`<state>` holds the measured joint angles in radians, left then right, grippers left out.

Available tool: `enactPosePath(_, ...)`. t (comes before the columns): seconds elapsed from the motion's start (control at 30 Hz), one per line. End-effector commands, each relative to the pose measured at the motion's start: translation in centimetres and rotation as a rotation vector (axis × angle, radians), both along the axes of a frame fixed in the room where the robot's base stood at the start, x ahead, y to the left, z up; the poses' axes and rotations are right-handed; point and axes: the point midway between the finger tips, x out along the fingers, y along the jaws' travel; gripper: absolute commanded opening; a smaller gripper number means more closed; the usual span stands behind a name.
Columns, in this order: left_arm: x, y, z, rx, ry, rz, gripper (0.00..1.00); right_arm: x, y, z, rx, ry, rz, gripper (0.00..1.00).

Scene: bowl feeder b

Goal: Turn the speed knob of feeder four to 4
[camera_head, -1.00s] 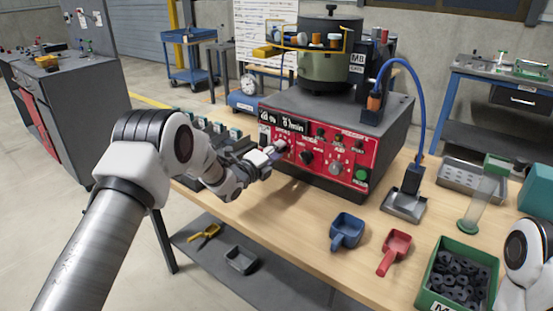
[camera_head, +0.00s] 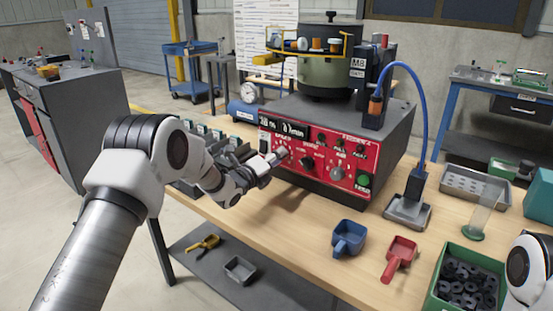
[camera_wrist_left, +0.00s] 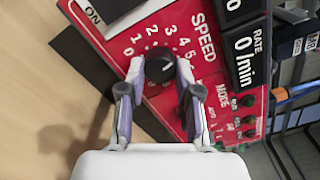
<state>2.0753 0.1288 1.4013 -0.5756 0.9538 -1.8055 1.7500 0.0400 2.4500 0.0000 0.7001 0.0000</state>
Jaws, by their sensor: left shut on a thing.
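Feeder four's red control panel (camera_head: 325,163) is on the front of a grey box under a green bowl (camera_head: 330,68). My left gripper (camera_head: 276,158) is at the speed knob on the panel's left part. In the left wrist view, the black speed knob (camera_wrist_left: 160,66) is between the two fingertips of the left gripper (camera_wrist_left: 161,82), which are shut on its sides. The printed scale (camera_wrist_left: 165,35) runs from 0 around to 7 beside the knob. The knob's pointer setting is too small to read surely. My right gripper is out of view.
The panel also carries a mode knob (camera_head: 306,163), another grey knob (camera_head: 337,173) and a green button (camera_head: 363,181). A blue scoop (camera_head: 348,238), a red scoop (camera_head: 399,258) and a green bin (camera_head: 466,280) of dark parts stand on the table.

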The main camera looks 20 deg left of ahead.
Motion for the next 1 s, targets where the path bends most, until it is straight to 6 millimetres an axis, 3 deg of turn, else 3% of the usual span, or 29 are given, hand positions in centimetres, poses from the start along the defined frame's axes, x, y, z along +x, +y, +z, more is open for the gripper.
enactPosePath(0.03, 0.0, 0.0, 0.1, -0.001, -0.003, 0.001, 0.4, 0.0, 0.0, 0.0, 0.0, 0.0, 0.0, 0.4)
enactPosePath(0.1, 0.0, 0.0, 0.1, -0.001, -0.003, 0.001, 0.58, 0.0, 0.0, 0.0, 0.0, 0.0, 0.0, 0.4)
enactPosePath(0.47, -0.5, 0.2, 0.1, -0.001, 0.0, 0.001, 0.58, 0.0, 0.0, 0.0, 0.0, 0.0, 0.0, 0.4)
enactPosePath(0.57, -1.9, 0.8, 0.0, -0.003, 0.001, 0.001, 0.58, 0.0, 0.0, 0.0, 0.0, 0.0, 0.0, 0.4)
enactPosePath(0.9, -9.6, 3.6, 0.0, -0.004, 0.001, 0.002, 0.58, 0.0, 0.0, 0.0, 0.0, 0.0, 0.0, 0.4)
enactPosePath(1.0, -10.8, 4.0, 0.0, -0.003, -0.001, 0.001, 0.58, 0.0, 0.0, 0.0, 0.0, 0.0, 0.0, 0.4)
